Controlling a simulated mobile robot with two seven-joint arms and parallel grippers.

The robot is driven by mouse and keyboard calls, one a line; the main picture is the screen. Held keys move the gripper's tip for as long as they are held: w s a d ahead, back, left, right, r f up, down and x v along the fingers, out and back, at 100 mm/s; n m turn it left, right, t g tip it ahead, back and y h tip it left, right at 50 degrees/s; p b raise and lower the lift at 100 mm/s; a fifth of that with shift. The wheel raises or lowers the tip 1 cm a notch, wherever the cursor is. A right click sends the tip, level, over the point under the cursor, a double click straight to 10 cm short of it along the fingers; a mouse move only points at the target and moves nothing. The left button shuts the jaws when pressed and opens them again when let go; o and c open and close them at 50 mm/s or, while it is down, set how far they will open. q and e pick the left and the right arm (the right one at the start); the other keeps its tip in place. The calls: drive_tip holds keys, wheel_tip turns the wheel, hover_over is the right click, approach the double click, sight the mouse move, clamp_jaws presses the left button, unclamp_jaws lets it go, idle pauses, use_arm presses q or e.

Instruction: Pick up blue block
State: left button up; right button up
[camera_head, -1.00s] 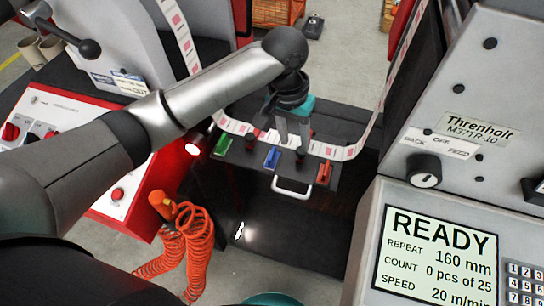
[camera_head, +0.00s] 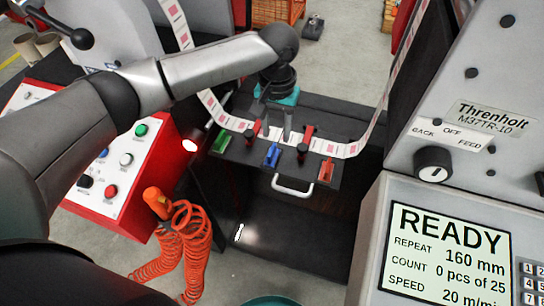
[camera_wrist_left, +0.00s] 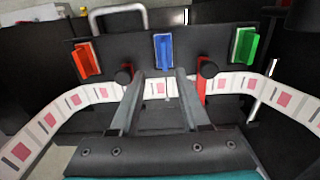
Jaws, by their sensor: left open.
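The blue block (camera_head: 271,155) stands in the middle of a dark shelf's front edge, between a green block (camera_head: 222,141) and a red block (camera_head: 326,169). It also shows in the left wrist view (camera_wrist_left: 163,52), at top centre. My left gripper (camera_head: 276,136) is open and empty, pointing down over the label strip just behind the blue block. In the left wrist view its fingertips (camera_wrist_left: 166,73) are apart, with the blue block beyond them and roughly centred between them. My right gripper is not in view.
A white label strip (camera_head: 235,123) runs across the shelf. Two red clamps with dark knobs (camera_head: 304,150) flank the gripper. A white handle (camera_head: 292,189) sits below the shelf edge. An orange coiled hose (camera_head: 185,240) hangs at left, and the display cabinet (camera_head: 450,240) stands at right.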

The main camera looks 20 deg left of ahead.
sight(272, 150)
use_arm(q)
drive_tip(key=f, duration=0.1)
drive_tip(key=f+b, duration=0.1)
drive_tip(key=a+f, duration=0.1)
drive_tip(key=f, duration=0.1)
drive_tip(key=shift+s, duration=0.4)
drive_tip(key=shift+d+f+b, duration=0.1)
drive_tip(key=shift+f+b, duration=0.4)
drive_tip(key=shift+f, duration=0.3)
drive_tip(key=c, duration=0.6)
clamp_jaws()
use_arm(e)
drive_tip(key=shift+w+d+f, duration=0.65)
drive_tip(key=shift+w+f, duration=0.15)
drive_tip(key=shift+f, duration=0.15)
